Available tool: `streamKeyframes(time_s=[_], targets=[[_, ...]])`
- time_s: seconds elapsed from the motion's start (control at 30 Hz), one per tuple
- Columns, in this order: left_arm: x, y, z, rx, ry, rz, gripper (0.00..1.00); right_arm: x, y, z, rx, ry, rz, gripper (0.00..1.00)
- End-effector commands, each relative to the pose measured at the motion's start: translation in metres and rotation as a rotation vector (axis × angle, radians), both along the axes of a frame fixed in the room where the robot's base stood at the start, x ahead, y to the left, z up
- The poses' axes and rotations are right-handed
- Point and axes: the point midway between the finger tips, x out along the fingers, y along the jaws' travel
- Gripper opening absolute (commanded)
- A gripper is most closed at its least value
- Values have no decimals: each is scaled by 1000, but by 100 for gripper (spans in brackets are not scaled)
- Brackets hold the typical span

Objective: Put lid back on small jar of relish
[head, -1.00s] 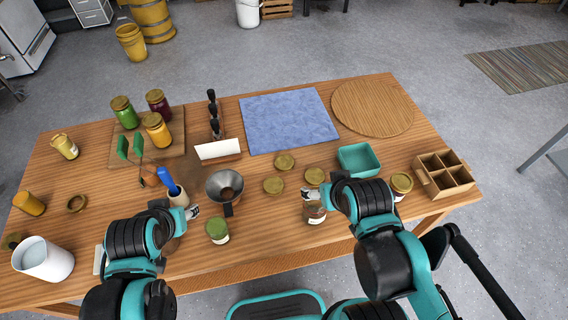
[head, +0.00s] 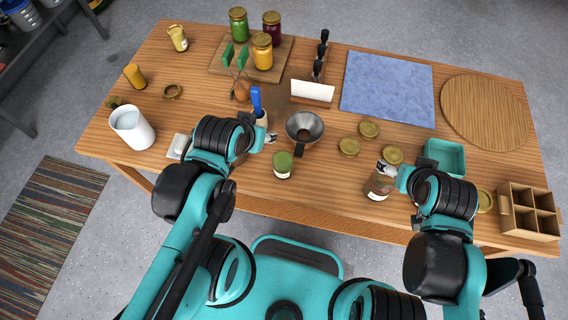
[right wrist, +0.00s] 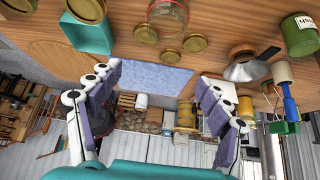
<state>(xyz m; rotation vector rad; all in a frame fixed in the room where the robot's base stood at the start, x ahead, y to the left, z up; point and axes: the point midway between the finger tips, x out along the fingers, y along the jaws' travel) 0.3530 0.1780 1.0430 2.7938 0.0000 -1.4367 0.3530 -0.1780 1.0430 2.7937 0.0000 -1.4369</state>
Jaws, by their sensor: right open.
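A small jar with green contents and a pale label (head: 283,165) stands near the table's front edge, left of my right gripper; it also shows in the right wrist view (right wrist: 300,36).
A metal funnel (head: 305,128) and a blue-handled tool in a holder (head: 257,103) stand near the left gripper. The blue mat (head: 390,88) is bare.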

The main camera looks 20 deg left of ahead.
Motion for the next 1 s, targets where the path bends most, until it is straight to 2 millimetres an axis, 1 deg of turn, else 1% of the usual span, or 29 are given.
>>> streamKeyframes(time_s=[0.3,0.37,0.57,0.67,0.77,0.87,1.0], targets=[[0,0,0,0,0,0,44,0,0,0,0,0,0,77],[0,0,0,0,0,0,44,0,0,0,0,0,0,87],[0,0,0,0,0,0,44,0,0,0,-1,0,1,87],[0,0,-1,0,0,0,44,3,1,1,-13,9,20,87],[0,0,-2,0,0,0,44,13,3,4,-46,35,75,87],[0,0,-5,0,0,0,44,28,6,7,-102,78,170,87],[0,0,-8,0,0,0,44,58,12,8,-192,152,346,87]])
